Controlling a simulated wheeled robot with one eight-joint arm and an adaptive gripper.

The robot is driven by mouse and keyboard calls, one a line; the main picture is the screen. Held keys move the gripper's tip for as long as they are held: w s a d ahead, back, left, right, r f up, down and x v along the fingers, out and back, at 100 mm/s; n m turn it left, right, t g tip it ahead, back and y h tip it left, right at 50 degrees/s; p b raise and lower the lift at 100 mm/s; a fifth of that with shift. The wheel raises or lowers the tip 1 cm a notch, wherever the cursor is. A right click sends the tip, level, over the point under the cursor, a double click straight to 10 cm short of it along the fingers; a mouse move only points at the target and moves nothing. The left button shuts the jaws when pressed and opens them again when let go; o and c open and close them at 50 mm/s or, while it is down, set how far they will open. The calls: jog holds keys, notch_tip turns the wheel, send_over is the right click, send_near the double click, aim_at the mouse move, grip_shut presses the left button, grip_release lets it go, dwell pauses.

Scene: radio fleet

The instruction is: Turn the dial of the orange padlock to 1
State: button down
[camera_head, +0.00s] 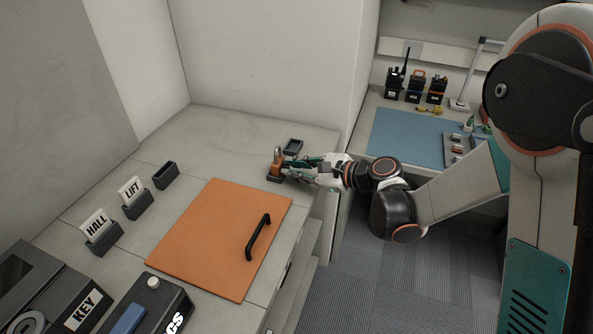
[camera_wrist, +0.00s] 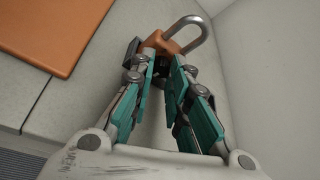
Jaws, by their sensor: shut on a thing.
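The orange padlock (camera_head: 277,160) stands at the far right end of the pale counter, on a small dark base (camera_head: 274,178). In the wrist view the padlock (camera_wrist: 160,42) shows its orange body and a grey metal shackle (camera_wrist: 192,25), which looks closed. My gripper (camera_head: 285,169) reaches in from the right at the padlock. In the wrist view its teal-lined fingers (camera_wrist: 164,68) are shut on a dark part at the padlock's near face, which seems to be the dial. The fingers hide most of the dial, and I cannot read its number.
An orange panel with a black handle (camera_head: 258,237) lies on the counter near the padlock. A small dark tray (camera_head: 293,146) is just behind the padlock. HALL (camera_head: 97,226) and LIFT (camera_head: 131,192) tags stand at the left. A wall is close behind.

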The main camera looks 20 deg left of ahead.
jog(key=shift+n, duration=0.3)
jog(key=c, duration=1.5)
grip_release()
jog(key=shift+o, duration=0.2)
